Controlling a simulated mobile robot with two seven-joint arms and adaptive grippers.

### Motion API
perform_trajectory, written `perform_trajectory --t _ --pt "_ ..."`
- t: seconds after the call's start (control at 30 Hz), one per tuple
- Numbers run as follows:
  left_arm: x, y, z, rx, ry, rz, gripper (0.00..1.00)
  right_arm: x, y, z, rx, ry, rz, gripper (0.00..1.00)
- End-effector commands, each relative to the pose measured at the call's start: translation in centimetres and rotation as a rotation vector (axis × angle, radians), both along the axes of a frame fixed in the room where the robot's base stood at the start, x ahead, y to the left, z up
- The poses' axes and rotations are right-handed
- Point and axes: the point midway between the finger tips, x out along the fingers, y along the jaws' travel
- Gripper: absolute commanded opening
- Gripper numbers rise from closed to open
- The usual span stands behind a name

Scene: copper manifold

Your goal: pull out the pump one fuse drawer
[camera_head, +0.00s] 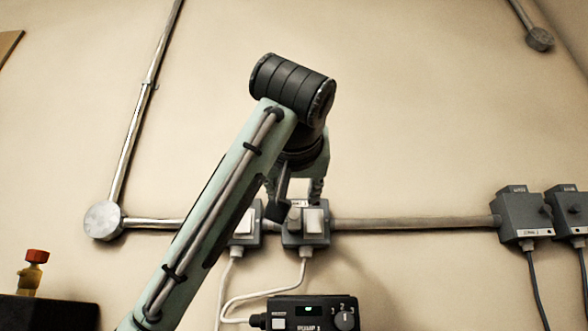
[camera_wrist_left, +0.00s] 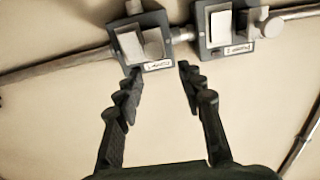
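Two grey wall boxes with white switch plates sit side by side on a conduit in the head view, the left one (camera_head: 245,228) partly behind my left arm and the right one (camera_head: 307,228) under my gripper. My left gripper (camera_head: 294,197) is in front of the right box. In the left wrist view my left gripper (camera_wrist_left: 160,69) is open and empty, its fingertips just short of the nearer box (camera_wrist_left: 142,40). That box carries a round light knob (camera_wrist_left: 153,43) and a small label too small to read. A second similar box (camera_wrist_left: 221,28) stands beside it.
A dark panel (camera_head: 308,312) marked PUMP, with a dial and lit display, is below the boxes. White cables (camera_head: 262,292) hang between. Two more grey boxes (camera_head: 524,215) are at the right. The upper wall is mostly bare.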

Motion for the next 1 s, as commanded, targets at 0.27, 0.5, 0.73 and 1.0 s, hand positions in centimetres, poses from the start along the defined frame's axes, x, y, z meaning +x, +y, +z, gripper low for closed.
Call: perform_trajectory --t 0.27,0.5,0.73,1.0 --pt "-0.1 0.0 5.3 -0.001 -0.001 0.0 0.39 0.1 0.1 0.0 0.002 -0.003 -0.001 0.0" --pt "0.0 0.0 7.0 0.0 0.0 -0.001 0.39 0.2 0.1 0.0 0.002 -0.003 -0.001 0.0" --pt "0.0 0.0 7.1 0.0 -0.001 -0.001 0.39 0.2 0.1 0.0 0.002 -0.003 -0.001 0.0" --pt "0.0 0.0 7.1 0.0 0.0 0.0 0.39 0.2 0.1 0.0 0.002 -0.004 -0.002 0.0"
